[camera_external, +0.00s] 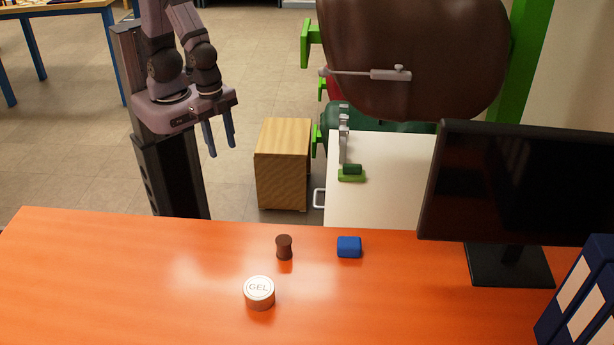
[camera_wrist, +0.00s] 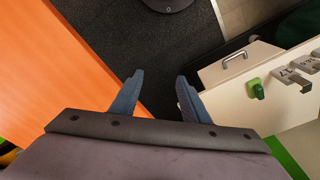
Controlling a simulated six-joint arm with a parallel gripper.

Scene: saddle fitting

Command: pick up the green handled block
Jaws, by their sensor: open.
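The green handled block (camera_external: 351,177), a flat green base with a darker green rounded handle on top, sits on the white top (camera_external: 378,190) beyond the orange table. It also shows in the wrist view (camera_wrist: 255,89), to the right of my fingers. My gripper (camera_external: 222,150) hangs in the air at the upper left of the external view, well left of the block. Its two blue fingers are apart with nothing between them, as the wrist view also shows (camera_wrist: 158,77).
A metal fitting (camera_external: 344,135) stands just behind the block. The wooden cabinet (camera_external: 283,165) lies between gripper and block. The orange table (camera_external: 120,270) carries a brown spool (camera_external: 284,247), a blue block (camera_external: 349,247) and a gel tin (camera_external: 259,293). A monitor (camera_external: 520,185) stands right.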

